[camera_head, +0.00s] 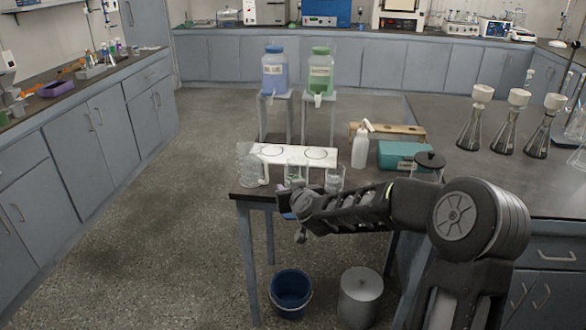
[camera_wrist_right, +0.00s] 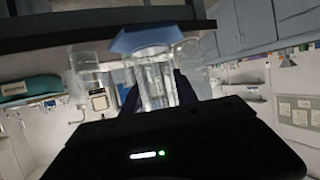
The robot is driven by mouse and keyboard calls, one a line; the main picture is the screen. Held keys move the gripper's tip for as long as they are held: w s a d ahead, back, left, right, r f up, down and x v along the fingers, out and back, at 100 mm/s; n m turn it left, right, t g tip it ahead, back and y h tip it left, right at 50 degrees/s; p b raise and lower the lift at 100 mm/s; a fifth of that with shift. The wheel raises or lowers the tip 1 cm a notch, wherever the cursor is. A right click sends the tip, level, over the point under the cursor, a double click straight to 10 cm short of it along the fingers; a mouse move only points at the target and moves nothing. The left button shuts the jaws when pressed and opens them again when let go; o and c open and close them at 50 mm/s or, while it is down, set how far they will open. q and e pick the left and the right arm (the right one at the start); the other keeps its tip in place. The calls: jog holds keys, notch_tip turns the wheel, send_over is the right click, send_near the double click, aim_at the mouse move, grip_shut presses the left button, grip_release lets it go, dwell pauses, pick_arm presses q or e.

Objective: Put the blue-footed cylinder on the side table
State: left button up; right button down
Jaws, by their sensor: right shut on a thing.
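The blue-footed cylinder is clear glass (camera_wrist_right: 155,82) with a blue six-sided foot (camera_wrist_right: 150,40) in the right wrist view, which looks upside down. My right gripper (camera_wrist_right: 152,92) is shut on its glass body. In the head view my right gripper (camera_head: 290,203) is at the front left edge of the dark-topped table (camera_head: 400,188); the cylinder is hard to make out there, partly hidden by the gripper. My left gripper is not in view. I cannot tell for sure which surface is the side table.
Clear glassware (camera_head: 250,166) and a small beaker (camera_head: 334,180) stand close to the gripper, near a white board with two rings (camera_head: 293,155). A white bottle (camera_head: 360,150) stands behind. A blue bucket (camera_head: 291,291) and grey bin (camera_head: 360,297) are on the floor. The left floor is clear.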

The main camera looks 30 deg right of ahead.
jog(key=s+a+f+n+y+p, duration=0.1)
jog(key=s+a+f, duration=0.3)
jog(key=a, duration=0.5)
jog(key=s+a+f+n+y+p, duration=0.2)
jog(key=s+a+f, duration=0.1)
jog(key=a, duration=0.7)
jog(key=shift+s+f+y, duration=0.3)
jog(key=shift+s+f, duration=0.05)
jog(key=shift+s, duration=0.05)
